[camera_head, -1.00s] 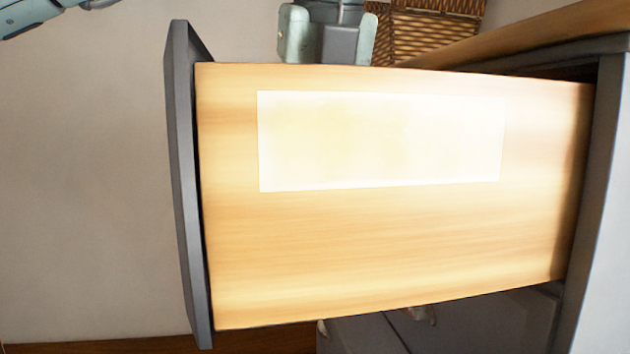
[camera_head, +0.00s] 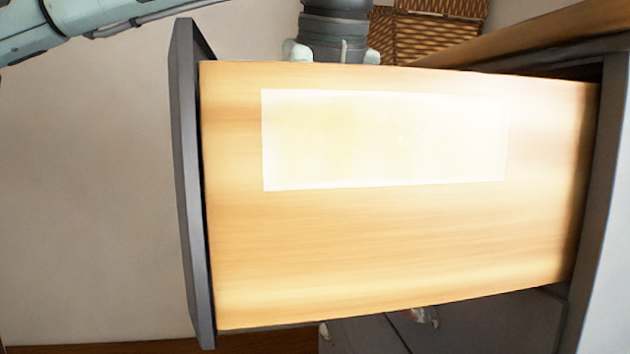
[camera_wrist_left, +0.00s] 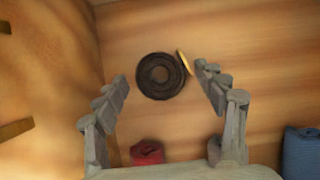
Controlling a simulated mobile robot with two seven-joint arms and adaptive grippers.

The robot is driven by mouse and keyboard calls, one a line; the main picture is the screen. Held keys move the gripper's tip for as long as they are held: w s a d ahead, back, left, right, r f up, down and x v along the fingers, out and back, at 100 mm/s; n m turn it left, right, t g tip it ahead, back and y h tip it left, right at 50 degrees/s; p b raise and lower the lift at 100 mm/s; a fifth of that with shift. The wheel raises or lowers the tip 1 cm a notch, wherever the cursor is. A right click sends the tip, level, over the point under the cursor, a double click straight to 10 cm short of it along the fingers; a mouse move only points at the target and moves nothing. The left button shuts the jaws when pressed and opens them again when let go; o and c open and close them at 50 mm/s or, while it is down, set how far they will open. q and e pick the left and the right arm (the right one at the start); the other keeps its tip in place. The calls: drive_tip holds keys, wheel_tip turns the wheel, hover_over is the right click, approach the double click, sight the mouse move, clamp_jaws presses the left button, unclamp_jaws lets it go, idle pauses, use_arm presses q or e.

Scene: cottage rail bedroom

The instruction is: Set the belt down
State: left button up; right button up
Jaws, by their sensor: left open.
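The belt (camera_wrist_left: 160,75) shows in the left wrist view as a dark round coil with a gold-coloured buckle at its right edge. It lies on a light wooden surface. My left gripper (camera_wrist_left: 163,76) is open, with one finger on either side of the coil in the picture. The coil appears beyond the fingertips, and I see no grip on it. In the head view the belt is hidden, and the left fingertips are hidden behind the drawer's wooden side panel.
The pulled-out drawer (camera_head: 400,235) with a grey front (camera_head: 190,190) fills the head view. Woven baskets (camera_head: 430,35) stand behind it. In the wrist view, a red item (camera_wrist_left: 147,152) and a blue item (camera_wrist_left: 302,152) lie near the lower edge.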

use_arm(q)
drive_tip(key=shift+r, duration=0.1)
drive_tip(key=p+v, duration=0.1)
drive_tip(key=v, duration=1.1)
use_arm(e)
drive_tip(key=x, duration=0.3)
drive_tip(key=shift+s+a, duration=0.2)
drive_tip(key=shift+a, duration=0.05)
